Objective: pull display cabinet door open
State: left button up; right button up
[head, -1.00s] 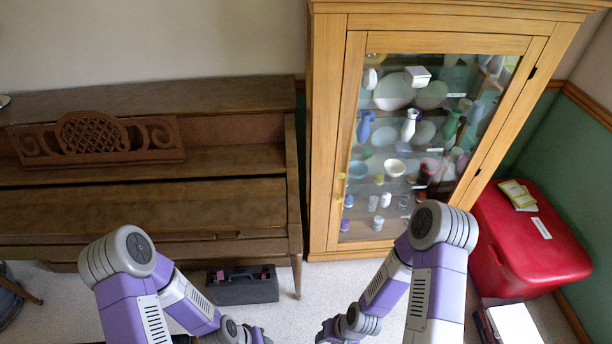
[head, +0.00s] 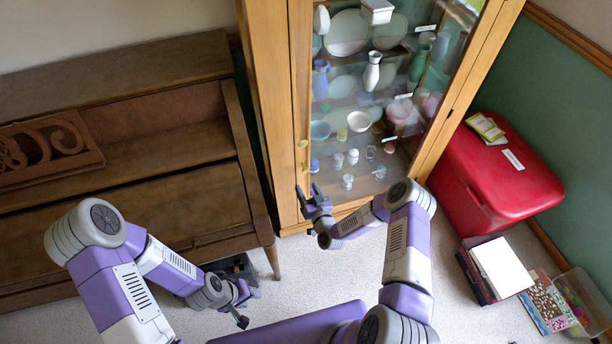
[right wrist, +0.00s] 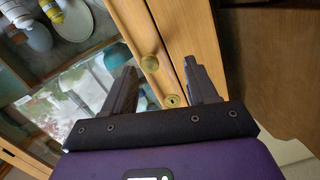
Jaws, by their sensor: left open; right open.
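The display cabinet (head: 265,90) is wooden, and its glass-fronted door (head: 301,60) looks closed. A round brass knob (right wrist: 150,64) sits on the door's left frame, above a small keyhole (right wrist: 171,100). My right gripper (head: 309,188) is open in front of the lower left part of the door, fingers pointing toward it. In the right wrist view, the knob appears between the open fingertips (right wrist: 158,63); I see no grip on it, and the remaining distance is unclear. My left gripper (head: 246,306) is open and empty, low near the piano's right front leg.
Vases, plates and cups stand on shelves behind the glass. An upright piano (head: 130,130) stands left of the cabinet. A red chest (head: 500,185) and a white-topped book or box (head: 502,267) lie to the right. Pale carpet is open before the cabinet.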

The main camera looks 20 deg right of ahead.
aim_at(306, 171)
jog(key=shift+t+h, duration=0.6)
jog(key=shift+t, duration=0.1)
jog(key=w+b, duration=0.1)
jog(key=w, duration=0.2)
jog(key=w+d+b, duration=0.1)
jog(key=w, duration=0.1)
jog(key=w+b, duration=0.1)
jog(key=w, duration=0.2)
jog(key=shift+w+d+r, duration=0.25)
jog(key=shift+w+d, duration=0.05)
grip_shut()
